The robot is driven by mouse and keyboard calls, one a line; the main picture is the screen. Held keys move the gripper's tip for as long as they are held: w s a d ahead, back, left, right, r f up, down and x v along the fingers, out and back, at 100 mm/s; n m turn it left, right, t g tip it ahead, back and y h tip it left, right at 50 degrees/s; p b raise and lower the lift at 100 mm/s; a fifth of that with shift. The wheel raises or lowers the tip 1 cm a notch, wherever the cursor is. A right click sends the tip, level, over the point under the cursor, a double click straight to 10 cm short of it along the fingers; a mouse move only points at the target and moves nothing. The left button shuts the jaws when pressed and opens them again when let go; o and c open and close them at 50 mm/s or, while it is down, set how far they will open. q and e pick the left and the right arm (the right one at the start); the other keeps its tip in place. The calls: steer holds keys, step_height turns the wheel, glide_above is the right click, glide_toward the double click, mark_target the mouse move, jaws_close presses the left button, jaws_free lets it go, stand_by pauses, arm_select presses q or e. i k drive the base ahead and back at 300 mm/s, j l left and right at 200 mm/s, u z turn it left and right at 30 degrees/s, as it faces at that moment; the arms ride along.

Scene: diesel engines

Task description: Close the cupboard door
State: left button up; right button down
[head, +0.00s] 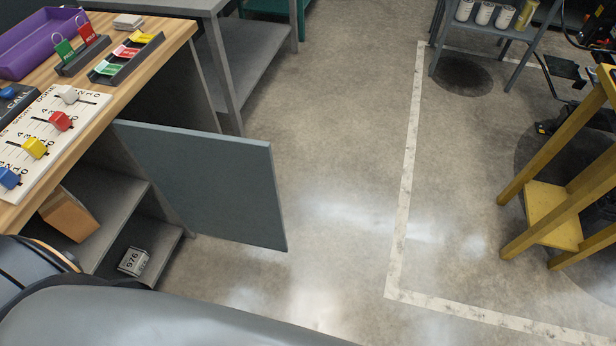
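The cupboard door (208,182) is a flat grey-blue panel. It stands open, swung out from the workbench over the floor, with its hinge side at the bench. The cupboard (107,203) under the wooden bench top is open and shows grey shelves. Grey and dark parts of my own body fill the lower left. Neither of my grippers shows in the head view.
The bench top holds a purple tray (38,42), a slider board with coloured knobs (52,132) and dark racks (125,59) with coloured tags. Yellow wooden stands (553,215) are at the right. The concrete floor beyond the door is clear, with a white line (406,170).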

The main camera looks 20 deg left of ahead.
mark_target(223, 187)
steer(key=i+l+z, duration=0.55)
steer(key=i+z, duration=0.15)
steer(key=i+u, duration=0.4)
steer(key=i+l+u, duration=0.25)
steer(key=i+u, duration=0.4)
steer(key=u, duration=0.25)
steer(key=i+u, duration=0.2)
steer(key=u, duration=0.3)
steer(key=i+u, duration=0.15)
steer(key=u, duration=0.3)
steer(key=i+l+u, duration=0.15)
steer(key=u, duration=0.35)
steer(key=i+l+u, duration=0.1)
steer(key=l+u, duration=0.15)
steer(key=u, duration=0.2)
steer(key=i+l+u, duration=0.1)
steer(key=u, duration=0.3)
steer(key=i+l+u, duration=0.15)
steer(key=u, duration=0.25)
steer(key=i+l+u, duration=0.2)
steer(key=u, duration=0.2)
steer(key=i+l+u, duration=0.15)
steer(key=u, duration=0.25)
steer(key=l, duration=0.1)
